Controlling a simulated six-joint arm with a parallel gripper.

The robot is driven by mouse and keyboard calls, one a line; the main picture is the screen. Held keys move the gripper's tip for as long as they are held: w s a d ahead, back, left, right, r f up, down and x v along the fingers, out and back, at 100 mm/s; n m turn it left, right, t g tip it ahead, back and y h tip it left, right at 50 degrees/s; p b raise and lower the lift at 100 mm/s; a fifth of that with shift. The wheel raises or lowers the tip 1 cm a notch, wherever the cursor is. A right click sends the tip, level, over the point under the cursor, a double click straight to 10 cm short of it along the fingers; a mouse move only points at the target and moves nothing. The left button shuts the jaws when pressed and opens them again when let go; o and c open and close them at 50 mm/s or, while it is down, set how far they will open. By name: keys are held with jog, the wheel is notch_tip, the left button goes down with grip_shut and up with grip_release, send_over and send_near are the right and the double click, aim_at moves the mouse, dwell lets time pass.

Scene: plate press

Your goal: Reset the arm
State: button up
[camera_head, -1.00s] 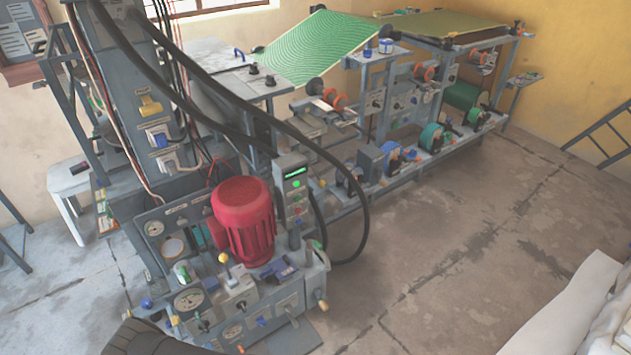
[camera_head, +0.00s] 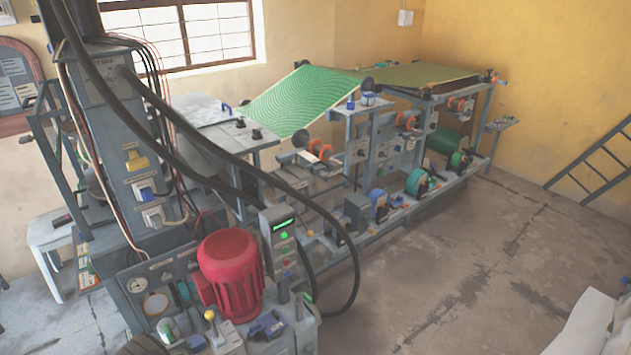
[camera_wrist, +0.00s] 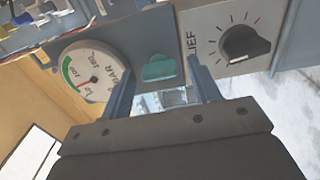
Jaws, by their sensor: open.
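My gripper (camera_wrist: 162,82) shows in the wrist view with its two grey-blue fingers apart. Nothing is held between them. Past the fingers are a round pressure gauge (camera_wrist: 92,72) on the left, a teal tab or knob (camera_wrist: 159,68) in the middle, and a black RELIEF knob (camera_wrist: 244,44) on a grey panel at the right. I cannot tell whether a finger touches the panel. In the head view my gripper cannot be made out.
The press has a red motor (camera_head: 230,272), a green-lit control box (camera_head: 281,240) and black hoses (camera_head: 352,255). Behind it stands a long roller bench (camera_head: 395,207) with a green sheet (camera_head: 300,98). The concrete floor (camera_head: 470,270) at the right is mostly clear.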

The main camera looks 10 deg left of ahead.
jog(key=v, duration=1.7)
jog(key=w+a+m, duration=1.1)
jog(key=w+m, duration=0.1)
jog(key=m, duration=0.1)
jog(key=shift+a+r, duration=0.3)
jog(key=shift+a, duration=0.1)
dwell(0.8)
jog(key=shift+w, duration=0.1)
dwell(2.0)
